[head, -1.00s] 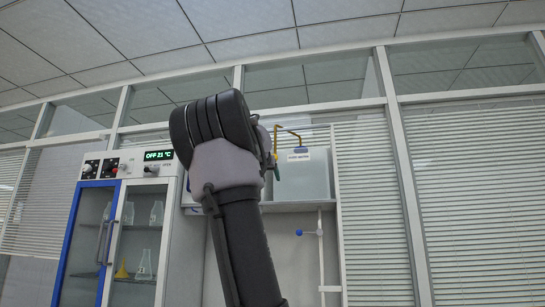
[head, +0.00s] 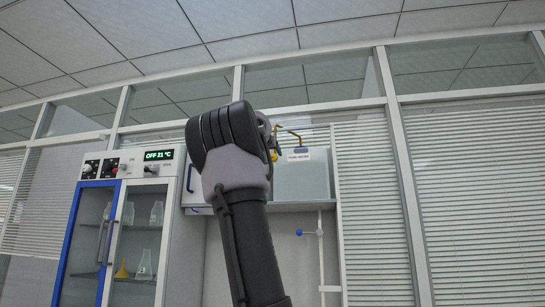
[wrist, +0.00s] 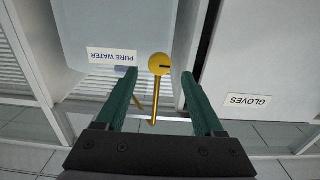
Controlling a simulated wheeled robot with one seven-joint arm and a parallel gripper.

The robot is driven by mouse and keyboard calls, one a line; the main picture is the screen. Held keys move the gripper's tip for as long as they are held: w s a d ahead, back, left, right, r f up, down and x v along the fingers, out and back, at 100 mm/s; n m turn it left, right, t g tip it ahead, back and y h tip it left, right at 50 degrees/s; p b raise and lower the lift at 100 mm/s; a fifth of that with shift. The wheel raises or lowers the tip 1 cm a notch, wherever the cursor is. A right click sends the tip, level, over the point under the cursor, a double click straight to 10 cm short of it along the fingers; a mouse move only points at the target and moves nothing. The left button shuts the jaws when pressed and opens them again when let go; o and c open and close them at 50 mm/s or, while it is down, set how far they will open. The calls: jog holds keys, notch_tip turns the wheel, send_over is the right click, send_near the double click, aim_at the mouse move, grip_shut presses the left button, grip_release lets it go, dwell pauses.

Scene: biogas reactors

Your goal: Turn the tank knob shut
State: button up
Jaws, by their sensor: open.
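The water tank (head: 318,175) is a pale box labelled PURE WATER on a wall shelf, right of my arm in the head view. It also shows at the upper left of the wrist view (wrist: 105,25), upside down. The tank knob (wrist: 159,65) is a round yellow ball with a dark slot, beside the tank. In the head view the yellow knob (head: 275,156) shows just right of my arm. My gripper (wrist: 160,76) is open, its two green fingers on either side of the knob with visible gaps. In the head view my arm hides most of the gripper.
A GLOVES box (wrist: 265,60) is close to the right finger in the wrist view. A brass pipe (wrist: 154,105) lies between the fingers. A blue-framed glassware cabinet (head: 115,240) stands to the left in the head view.

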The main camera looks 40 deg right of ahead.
aim_at(274, 158)
jog(key=shift+x, duration=1.45)
jog(key=shift+c, duration=0.3)
grip_shut()
